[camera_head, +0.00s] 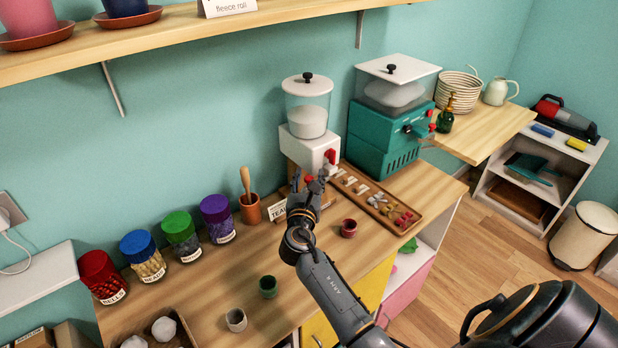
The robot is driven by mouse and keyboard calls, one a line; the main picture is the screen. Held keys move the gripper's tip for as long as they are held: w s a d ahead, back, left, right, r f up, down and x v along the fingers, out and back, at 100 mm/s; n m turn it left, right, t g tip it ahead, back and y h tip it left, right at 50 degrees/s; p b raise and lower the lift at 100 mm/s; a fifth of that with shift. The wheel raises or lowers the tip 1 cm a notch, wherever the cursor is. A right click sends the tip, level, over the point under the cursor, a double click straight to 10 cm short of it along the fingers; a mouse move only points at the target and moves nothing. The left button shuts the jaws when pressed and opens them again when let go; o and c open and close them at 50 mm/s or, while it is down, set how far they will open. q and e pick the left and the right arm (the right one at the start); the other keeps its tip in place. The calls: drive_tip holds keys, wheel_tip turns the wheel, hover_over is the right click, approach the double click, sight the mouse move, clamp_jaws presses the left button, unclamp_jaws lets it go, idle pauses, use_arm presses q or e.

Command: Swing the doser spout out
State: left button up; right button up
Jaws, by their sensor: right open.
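The doser (302,143) stands on the wooden counter against the wall. It has a white body, a clear hopper with white contents and a white lid with a black knob. A red part (330,157) shows on its front right side; whether it is the spout is too small to tell. My right gripper (314,180) is open and empty just below and in front of the doser body. It overlaps the doser's lower part in the view and hides some of it. I cannot tell whether it touches the doser. My left gripper is not in view.
A wooden tray (411,229) of small pieces lies right of my gripper, with a teal machine (372,153) behind. A red cup (348,228) stands close to my arm. A mortar with a pestle (250,212) and lidded jars (182,240) stand left.

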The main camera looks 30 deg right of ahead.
drive_tip(key=shift+c, duration=0.5)
clamp_jaws()
